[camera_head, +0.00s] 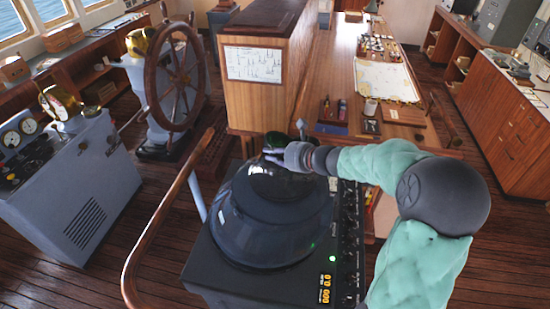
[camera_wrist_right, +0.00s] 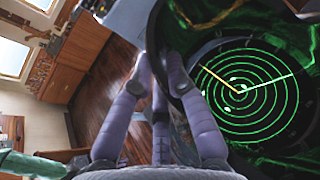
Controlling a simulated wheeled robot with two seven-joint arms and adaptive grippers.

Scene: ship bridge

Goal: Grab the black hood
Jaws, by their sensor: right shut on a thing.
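The black hood (camera_head: 268,215) is a dark, glossy, stepped cone standing on top of the radar console (camera_head: 215,272). My right gripper (camera_head: 274,157) is at the hood's top rim, on the far side, with the arm reaching in from the right. In the right wrist view, the fingers (camera_wrist_right: 160,70) are shut on the hood's rim, some outside and some inside the opening. Through the opening, the round radar screen (camera_wrist_right: 240,90) shows green rings. The hood still looks seated on the console. My left gripper is not in the head view.
A wooden handrail (camera_head: 148,225) curves along the console's left side. The ship's wheel (camera_head: 176,77) and a grey instrument cabinet (camera_head: 70,190) stand to the left. A wooden cabinet (camera_head: 258,98) and chart table (camera_head: 340,60) lie behind. The floor at right is open.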

